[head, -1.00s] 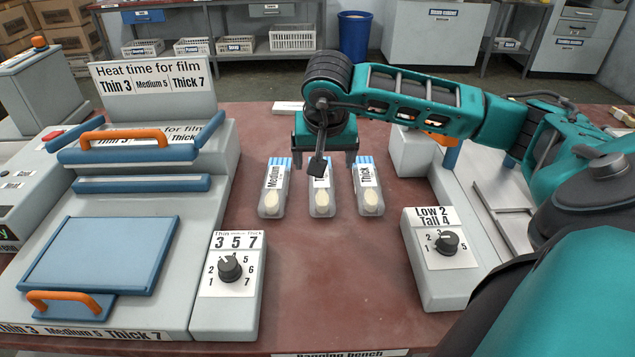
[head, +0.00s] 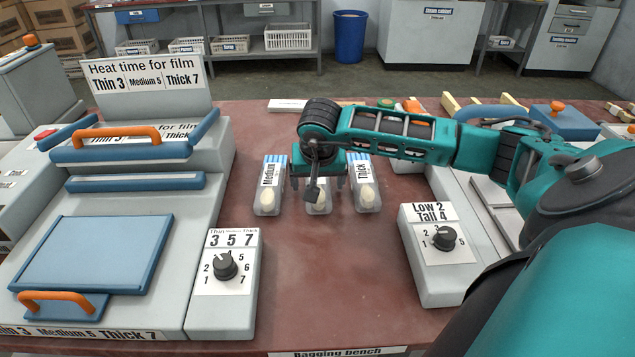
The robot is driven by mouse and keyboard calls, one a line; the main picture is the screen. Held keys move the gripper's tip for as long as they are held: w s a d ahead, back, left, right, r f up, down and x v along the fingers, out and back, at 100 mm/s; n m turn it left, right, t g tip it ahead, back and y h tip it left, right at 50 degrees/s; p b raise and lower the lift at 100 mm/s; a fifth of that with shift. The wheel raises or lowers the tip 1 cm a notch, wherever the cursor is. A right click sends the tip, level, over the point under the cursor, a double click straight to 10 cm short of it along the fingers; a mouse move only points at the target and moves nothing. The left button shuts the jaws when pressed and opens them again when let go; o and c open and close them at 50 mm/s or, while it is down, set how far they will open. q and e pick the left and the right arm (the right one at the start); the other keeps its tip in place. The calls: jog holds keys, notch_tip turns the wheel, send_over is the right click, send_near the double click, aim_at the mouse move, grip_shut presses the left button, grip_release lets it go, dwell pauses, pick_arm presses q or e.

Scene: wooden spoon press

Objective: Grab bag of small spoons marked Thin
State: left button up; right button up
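Three clear bags with pale spoon ends lie in a row on the red-brown bench. The left bag (head: 269,188) reads Medium and the right bag (head: 366,187) reads Thick. The middle bag (head: 319,205) has its label covered by my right gripper, so I cannot read it. My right gripper (head: 318,184) is over the middle bag, pointing down, with its fingers apart on either side of that bag. Whether it touches the bag cannot be told. My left gripper is not in view.
A heat-press machine (head: 95,253) with orange handles stands at the left, with a dial box (head: 225,283) beside it. Another dial box (head: 438,258), reading Low 2 Tall 4, stands at the right. The bench (head: 320,285) in front of the bags is clear.

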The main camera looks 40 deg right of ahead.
jog(key=c, duration=1)
jog(key=shift+r, duration=0.1)
jog(key=shift+c, duration=0.2)
